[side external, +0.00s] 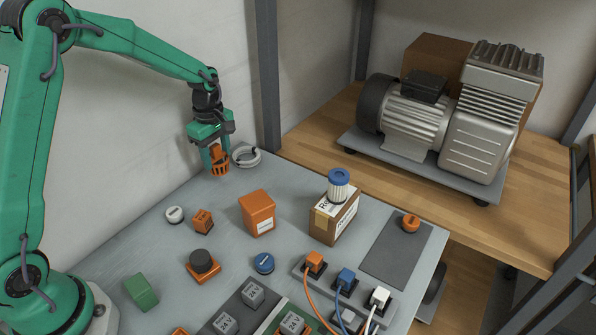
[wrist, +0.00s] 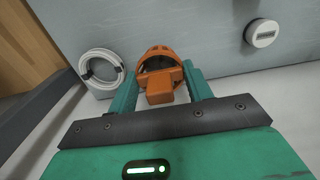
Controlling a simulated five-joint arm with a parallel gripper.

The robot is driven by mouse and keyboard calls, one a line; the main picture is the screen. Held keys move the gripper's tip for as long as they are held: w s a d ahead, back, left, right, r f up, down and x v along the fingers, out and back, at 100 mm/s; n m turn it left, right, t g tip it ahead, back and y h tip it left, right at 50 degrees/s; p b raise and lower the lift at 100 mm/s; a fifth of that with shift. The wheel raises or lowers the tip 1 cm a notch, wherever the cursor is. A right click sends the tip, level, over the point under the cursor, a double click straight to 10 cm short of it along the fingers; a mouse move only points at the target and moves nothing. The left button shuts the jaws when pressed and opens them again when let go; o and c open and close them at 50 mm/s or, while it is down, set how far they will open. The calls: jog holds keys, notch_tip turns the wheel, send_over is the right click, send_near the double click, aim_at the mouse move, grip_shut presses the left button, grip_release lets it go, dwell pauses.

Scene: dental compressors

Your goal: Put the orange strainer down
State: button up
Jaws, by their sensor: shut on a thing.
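The orange strainer (side external: 219,162) is a small slotted cup at the far edge of the grey table. My gripper (side external: 216,148) is above it with the jaws pointing down. In the wrist view the strainer (wrist: 156,56) sits between the two green fingers of my gripper (wrist: 160,85), which are shut on its orange block. Its open slotted ring points away from my gripper. I cannot tell whether the strainer's lower end touches the table.
A white coiled hose (side external: 246,157) lies close to the right of the strainer. A white round cap (side external: 175,215), a small orange block (side external: 203,221) and an orange box (side external: 257,213) stand nearer. A grey post (side external: 266,80) rises behind. Bare table lies just in front.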

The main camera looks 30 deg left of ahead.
aim_at(217, 157)
jog(key=shift+f, duration=0.15)
jog(key=shift+f, duration=1.85)
jog(key=shift+f, duration=0.15)
jog(key=o, duration=1)
jog(key=shift+c, duration=0.2)
notch_tip(217, 157, up, 12)
jog(key=shift+r, duration=0.1)
jog(key=shift+r, duration=0.1)
